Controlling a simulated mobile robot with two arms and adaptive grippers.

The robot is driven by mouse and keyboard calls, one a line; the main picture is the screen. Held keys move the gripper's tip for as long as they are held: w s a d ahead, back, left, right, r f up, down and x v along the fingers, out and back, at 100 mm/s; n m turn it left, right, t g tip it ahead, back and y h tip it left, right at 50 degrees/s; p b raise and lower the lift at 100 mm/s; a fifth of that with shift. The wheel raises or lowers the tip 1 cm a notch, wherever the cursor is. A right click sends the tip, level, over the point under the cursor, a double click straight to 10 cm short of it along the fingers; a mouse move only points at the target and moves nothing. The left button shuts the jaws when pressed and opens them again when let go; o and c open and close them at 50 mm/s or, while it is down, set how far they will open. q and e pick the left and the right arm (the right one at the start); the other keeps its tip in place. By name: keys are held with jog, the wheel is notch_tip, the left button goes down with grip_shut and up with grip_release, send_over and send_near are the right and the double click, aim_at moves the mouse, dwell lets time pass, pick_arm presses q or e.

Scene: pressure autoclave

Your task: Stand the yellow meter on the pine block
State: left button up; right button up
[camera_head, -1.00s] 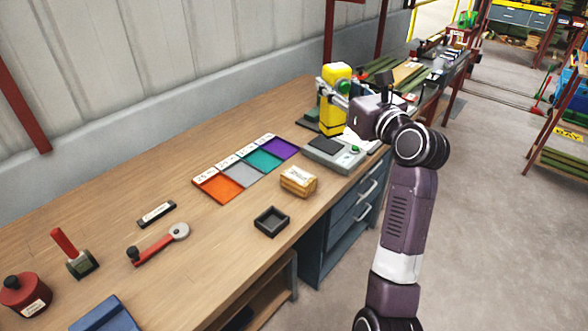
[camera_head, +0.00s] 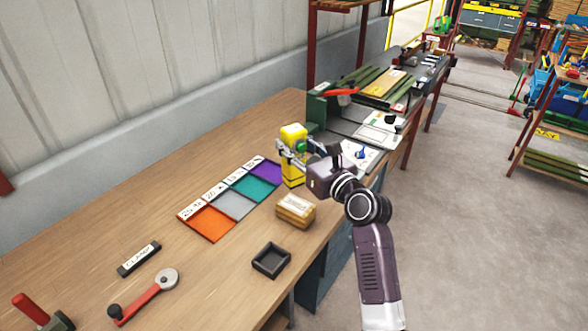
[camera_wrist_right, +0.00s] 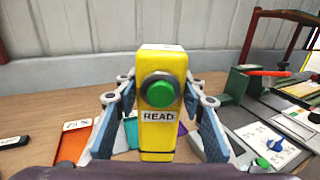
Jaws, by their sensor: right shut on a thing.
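The yellow meter (camera_head: 292,133) is upright, with a green button and a READ label that show in the right wrist view (camera_wrist_right: 158,130). My right gripper (camera_head: 293,150) is shut on it, one finger on each side. The meter is behind the pine block, by the purple square; I cannot tell how far its foot is above the bench. The pine block (camera_head: 290,217) is a small light-wood block with a white label on top, lying on the bench near its front edge. Nothing rests on it. My left gripper is not in view.
A row of orange (camera_head: 207,224), grey, teal and purple labelled squares lies left of the block. A black open tray (camera_head: 271,261) sits in front of it. A red-handled tool (camera_head: 145,296) lies at the front left. Grey equipment stands behind my right arm. The bench's back left is clear.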

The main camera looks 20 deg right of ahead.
aim_at(298, 171)
notch_tip(298, 171, down, 3)
jog(key=shift+r, duration=0.1)
notch_tip(298, 171, down, 4)
jog(key=shift+r+b, duration=0.15)
jog(key=shift+b, duration=0.35)
jog(key=shift+f, duration=0.2)
jog(key=o, duration=1)
jog(key=shift+f, duration=0.15)
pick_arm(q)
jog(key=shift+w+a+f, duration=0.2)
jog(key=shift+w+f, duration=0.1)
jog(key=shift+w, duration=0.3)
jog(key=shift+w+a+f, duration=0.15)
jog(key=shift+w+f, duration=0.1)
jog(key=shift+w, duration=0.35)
pick_arm(e)
jog(key=o, duration=0.4)
jog(key=shift+c, duration=0.2)
